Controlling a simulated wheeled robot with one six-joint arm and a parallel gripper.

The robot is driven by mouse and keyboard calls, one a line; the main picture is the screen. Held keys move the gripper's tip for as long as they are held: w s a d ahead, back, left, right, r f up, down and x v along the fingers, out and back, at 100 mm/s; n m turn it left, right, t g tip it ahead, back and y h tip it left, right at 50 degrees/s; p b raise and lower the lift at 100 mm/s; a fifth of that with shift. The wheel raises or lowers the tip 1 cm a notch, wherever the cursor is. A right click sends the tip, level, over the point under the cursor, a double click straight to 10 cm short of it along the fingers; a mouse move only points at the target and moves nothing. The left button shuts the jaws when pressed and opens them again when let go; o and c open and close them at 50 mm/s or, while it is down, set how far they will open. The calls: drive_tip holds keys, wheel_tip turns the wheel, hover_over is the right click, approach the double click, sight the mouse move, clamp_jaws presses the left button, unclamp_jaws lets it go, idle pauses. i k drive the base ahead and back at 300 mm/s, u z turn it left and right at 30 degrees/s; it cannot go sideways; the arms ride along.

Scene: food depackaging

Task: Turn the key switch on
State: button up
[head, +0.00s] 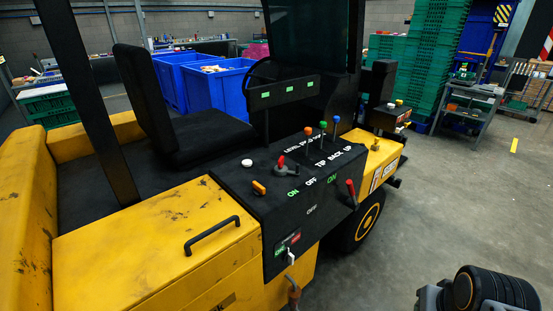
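A yellow forklift-like vehicle has a black control panel (262,205) on its near side. On the panel's front face is a small green and red label (288,243). A light key-like piece (291,258) sits just below it and looks like the key switch; its turn position is too small to tell. Only part of my arm shows at the bottom right; my gripper's fingers are outside the view.
A black handle (212,235) stands up from the yellow cover (150,245). Several coloured levers (322,133) rise behind the panel. A metal piece (294,292) hangs below the front face. The grey floor (450,215) to the right is largely clear, with a cart (468,115) farther back.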

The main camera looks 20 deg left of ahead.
sight(282, 172)
drive_tip(key=u, duration=0.9)
drive_tip(key=i, duration=0.95)
drive_tip(key=u, duration=1)
